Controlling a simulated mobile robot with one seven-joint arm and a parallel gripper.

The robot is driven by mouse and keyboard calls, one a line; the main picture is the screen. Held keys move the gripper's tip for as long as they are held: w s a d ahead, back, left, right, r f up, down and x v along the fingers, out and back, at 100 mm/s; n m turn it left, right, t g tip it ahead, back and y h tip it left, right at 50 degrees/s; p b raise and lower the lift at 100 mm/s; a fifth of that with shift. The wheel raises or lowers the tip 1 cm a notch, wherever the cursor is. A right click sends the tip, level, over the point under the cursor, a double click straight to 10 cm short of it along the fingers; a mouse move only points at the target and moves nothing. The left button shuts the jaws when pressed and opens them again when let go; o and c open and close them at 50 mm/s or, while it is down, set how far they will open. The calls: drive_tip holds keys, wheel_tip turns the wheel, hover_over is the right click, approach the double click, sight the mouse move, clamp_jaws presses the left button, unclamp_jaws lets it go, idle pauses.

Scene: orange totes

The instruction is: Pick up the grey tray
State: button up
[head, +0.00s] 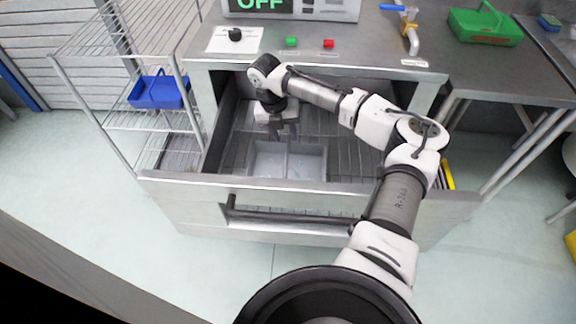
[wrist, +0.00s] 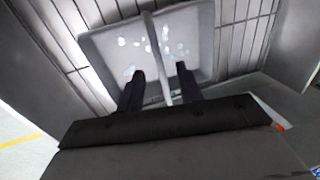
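The grey tray (head: 287,160) lies on the wire rack inside the open metal drawer, toward the drawer's front left. It has a divider down its middle and small pale pieces in it. In the wrist view the tray (wrist: 203,50) is ahead of the fingers, with the divider (wrist: 158,60) pointing between them. My gripper (head: 284,138) is over the tray's far side in the head view. In the wrist view my gripper (wrist: 160,78) has its two fingers apart, one on each side of the divider. I cannot tell whether they touch it.
The drawer front (head: 290,192) and its side walls surround the tray. A wire shelf (head: 130,120) with a blue tray (head: 160,91) stands at left.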

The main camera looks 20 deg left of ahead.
sight(287, 149)
drive_tip(key=f, duration=0.3)
drive_tip(key=shift+w+d+f, duration=0.1)
drive_tip(key=shift+d+f, duration=0.05)
drive_tip(key=shift+d, duration=0.15)
drive_tip(key=shift+d+f+p, duration=0.15)
drive_tip(key=shift+f+p, duration=0.4)
drive_tip(key=shift+p, duration=0.05)
drive_tip(key=f, duration=0.3)
drive_tip(key=f+p, duration=0.1)
drive_tip(key=shift+s+d+f, duration=0.15)
drive_tip(key=shift+s+d, duration=0.05)
drive_tip(key=shift+d, duration=0.15)
clamp_jaws()
